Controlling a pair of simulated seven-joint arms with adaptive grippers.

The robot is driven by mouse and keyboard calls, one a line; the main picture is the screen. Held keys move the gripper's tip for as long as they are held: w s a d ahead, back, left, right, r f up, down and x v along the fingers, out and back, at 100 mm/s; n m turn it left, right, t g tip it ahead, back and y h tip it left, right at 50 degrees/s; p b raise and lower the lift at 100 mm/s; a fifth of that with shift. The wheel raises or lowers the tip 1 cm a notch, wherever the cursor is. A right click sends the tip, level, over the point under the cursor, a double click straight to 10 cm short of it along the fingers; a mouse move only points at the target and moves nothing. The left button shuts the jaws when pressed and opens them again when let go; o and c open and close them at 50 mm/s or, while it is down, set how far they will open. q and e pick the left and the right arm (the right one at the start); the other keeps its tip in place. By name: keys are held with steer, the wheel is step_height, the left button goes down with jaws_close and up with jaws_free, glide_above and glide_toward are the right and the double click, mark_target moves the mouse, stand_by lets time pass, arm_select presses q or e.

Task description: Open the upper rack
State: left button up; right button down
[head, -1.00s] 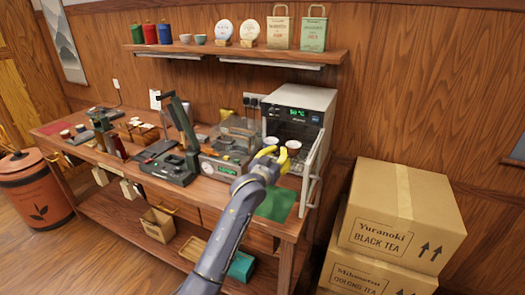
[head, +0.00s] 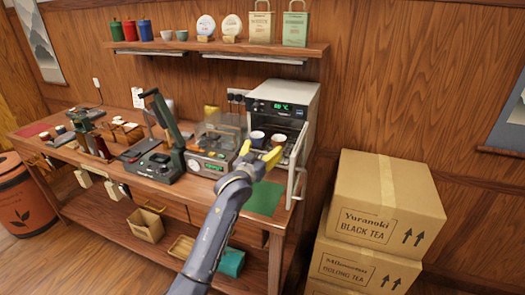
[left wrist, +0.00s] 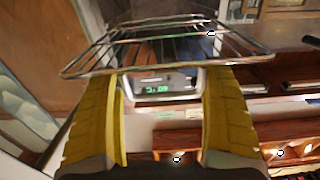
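The small oven (head: 290,90) with a green display stands at the right end of the bench. Its door (head: 299,165) is swung open to the right. My left gripper (head: 259,151) has yellow fingers spread apart, in front of the opening just below the cups. In the left wrist view, a wire rack (left wrist: 165,70) spans across just beyond the open fingers (left wrist: 163,85); I cannot tell if they touch it. The head view hardly shows the rack. My right gripper is not in view.
A scale-like device (head: 208,165) with a clear cover and a green lever press (head: 165,150) stand left of the oven. A green mat (head: 264,198) lies below its opening. Stacked cartons (head: 385,210) stand right of the bench. A wall shelf (head: 220,47) hangs above.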

arm_select(q)
steer(key=shift+a, duration=0.1)
steer(key=v, duration=1.2)
stand_by(0.4)
